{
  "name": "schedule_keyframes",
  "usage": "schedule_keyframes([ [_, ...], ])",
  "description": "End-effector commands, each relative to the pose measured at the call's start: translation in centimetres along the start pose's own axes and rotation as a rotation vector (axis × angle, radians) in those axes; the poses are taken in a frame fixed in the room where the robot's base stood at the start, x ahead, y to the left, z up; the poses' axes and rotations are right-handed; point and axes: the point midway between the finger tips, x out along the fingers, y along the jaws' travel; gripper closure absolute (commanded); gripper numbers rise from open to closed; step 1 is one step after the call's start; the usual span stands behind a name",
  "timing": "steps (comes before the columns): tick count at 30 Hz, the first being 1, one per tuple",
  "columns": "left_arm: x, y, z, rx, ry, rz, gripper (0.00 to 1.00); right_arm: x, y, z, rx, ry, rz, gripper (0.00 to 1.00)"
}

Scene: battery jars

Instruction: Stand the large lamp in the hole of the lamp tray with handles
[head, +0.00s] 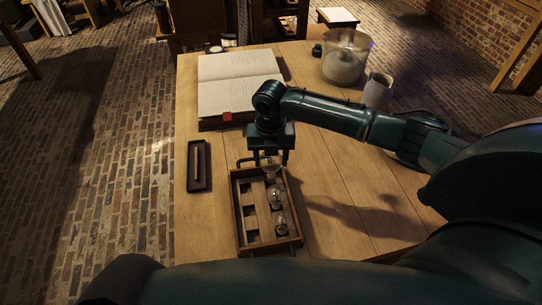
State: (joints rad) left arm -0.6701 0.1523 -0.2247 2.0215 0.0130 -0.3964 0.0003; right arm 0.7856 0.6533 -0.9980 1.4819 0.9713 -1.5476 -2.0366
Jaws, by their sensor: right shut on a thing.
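The lamp tray (269,246) is a wooden box with handles at its far and near ends, lying on the table. It has a column of slots at left and a column of round places at right. Two clear glass lamps, one in the middle (276,194) and one nearer (281,222), stand in the right column. My right gripper (269,158) is over the tray's far end, pointing down. It is shut on the large lamp (271,168), a pale glass shape just below the jaws. Whether its base is in the far hole cannot be told. My left gripper is out of view.
A narrow dark tray (206,181) with a slim rod lies left of the lamp tray. An open book (238,84) lies beyond. A glass jar (345,58) and a grey cup (377,91) stand at the back right. The wooden table (345,195) is bare right of the tray.

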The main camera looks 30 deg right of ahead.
Motion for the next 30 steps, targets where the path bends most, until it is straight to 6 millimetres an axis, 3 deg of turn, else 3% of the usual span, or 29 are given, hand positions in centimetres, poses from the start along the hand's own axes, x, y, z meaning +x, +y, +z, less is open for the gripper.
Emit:
schedule_keyframes([
  [30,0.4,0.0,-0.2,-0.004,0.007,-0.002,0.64,1.5,0.0,0.0,-0.001,0.001,0.0,0.73],
])
